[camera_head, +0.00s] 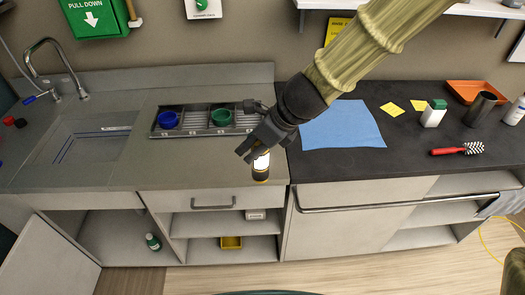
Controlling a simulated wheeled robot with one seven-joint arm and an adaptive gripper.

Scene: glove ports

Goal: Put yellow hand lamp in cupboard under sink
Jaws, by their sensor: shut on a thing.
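The hand lamp (261,166), with a pale lit middle and a dark, yellow-banded base, hangs upright below my gripper (258,148). My gripper is shut on its top, at the front edge of the grey counter; I cannot tell its exact height or distance from the edge. The gripper hides the lamp's top. The sink (88,147) is at the left. The cupboard under it (112,232) is open, its door (45,258) swung out to the left. A small green bottle (153,242) stands inside at the right.
A drawer (215,201) and open shelves with a yellow bin (231,242) are right of the cupboard. A drying rack (205,120) holds blue and green cups. A blue cloth (340,125) lies on the dark counter. The cupboard floor left of the bottle looks clear.

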